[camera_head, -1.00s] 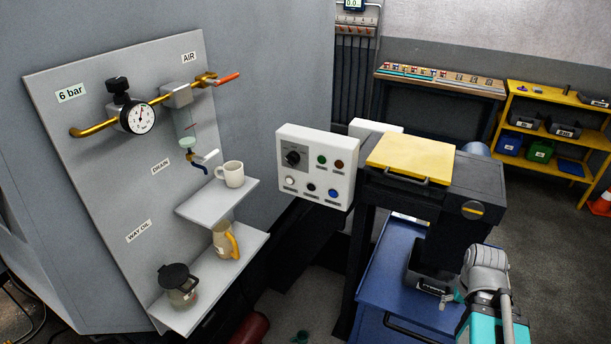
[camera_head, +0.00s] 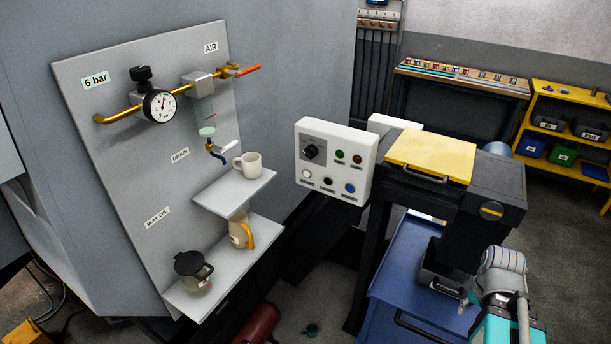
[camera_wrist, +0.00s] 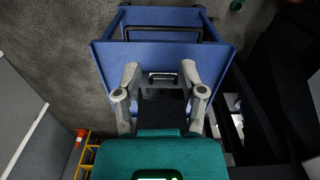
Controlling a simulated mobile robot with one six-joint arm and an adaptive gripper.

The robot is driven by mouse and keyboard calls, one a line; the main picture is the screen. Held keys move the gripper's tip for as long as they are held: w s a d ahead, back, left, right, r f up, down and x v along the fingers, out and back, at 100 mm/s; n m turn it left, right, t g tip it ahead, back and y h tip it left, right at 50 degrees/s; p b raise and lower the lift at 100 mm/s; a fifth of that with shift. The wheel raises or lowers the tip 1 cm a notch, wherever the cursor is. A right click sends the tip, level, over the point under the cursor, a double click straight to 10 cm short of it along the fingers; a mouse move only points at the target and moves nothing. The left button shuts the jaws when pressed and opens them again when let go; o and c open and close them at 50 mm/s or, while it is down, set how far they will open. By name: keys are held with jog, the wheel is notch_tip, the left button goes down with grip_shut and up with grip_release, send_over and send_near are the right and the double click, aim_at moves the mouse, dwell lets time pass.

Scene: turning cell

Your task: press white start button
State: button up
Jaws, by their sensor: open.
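The white start button (camera_head: 305,174) is a small round button at the lower left of the white control panel (camera_head: 364,170), in the middle of the head view. A black button (camera_head: 328,181) and a blue button (camera_head: 350,188) sit to its right on the same row. My gripper (camera_wrist: 160,72) is open and empty in the wrist view, with its two grey fingers apart, above the blue cart (camera_wrist: 106,60). My arm shows at the lower right of the head view, well away from the panel. The button is outside the wrist view.
A black rotary knob (camera_head: 312,152), a green button (camera_head: 339,154) and a red button (camera_head: 357,159) sit higher on the panel. A yellow-topped black machine part (camera_head: 430,155) stands between my arm and the panel. Shelves with a mug (camera_head: 248,164) and jugs are left.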

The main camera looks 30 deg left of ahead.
grip_shut()
dwell(1.2)
